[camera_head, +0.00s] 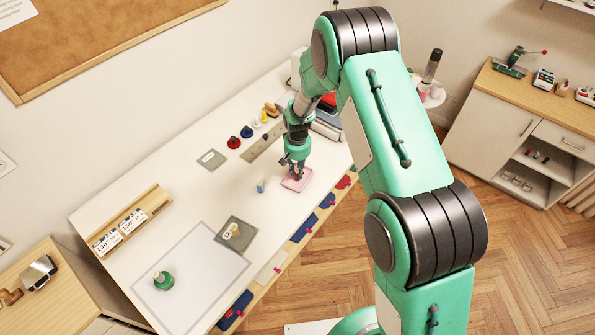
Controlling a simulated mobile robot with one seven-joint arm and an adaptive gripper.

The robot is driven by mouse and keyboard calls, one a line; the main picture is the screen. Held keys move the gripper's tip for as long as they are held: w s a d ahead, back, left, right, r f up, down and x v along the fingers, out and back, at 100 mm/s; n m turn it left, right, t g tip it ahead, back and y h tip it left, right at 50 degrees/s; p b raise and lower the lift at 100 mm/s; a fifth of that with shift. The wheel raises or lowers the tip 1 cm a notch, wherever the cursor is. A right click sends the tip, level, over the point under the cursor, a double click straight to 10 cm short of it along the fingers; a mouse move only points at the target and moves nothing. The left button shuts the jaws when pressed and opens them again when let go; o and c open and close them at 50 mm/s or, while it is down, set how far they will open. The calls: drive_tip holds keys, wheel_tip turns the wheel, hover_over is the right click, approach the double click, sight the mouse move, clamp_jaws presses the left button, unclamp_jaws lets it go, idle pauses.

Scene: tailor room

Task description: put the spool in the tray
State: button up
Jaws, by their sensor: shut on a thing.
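My gripper (294,165) is at the right part of the white table, pointing down over the pink tray (299,184). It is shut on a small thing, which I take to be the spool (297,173). Only a little of it shows between and below the fingers. I cannot tell whether it touches the tray floor or hangs just above it. The pink tray lies flat near the table's front edge.
A small blue-topped cylinder (261,186) stands left of the tray. A grey mat (219,236) with a beige item, a green object (163,281) and a wooden rack (157,196) are farther left. Red and blue cone-like pieces (234,143) stand behind. Coloured pieces line the front edge.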

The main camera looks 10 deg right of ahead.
drive_tip(key=o, duration=0.8)
wheel_tip(320, 180, up, 12)
drive_tip(key=shift+r, duration=0.15)
idle(0.9)
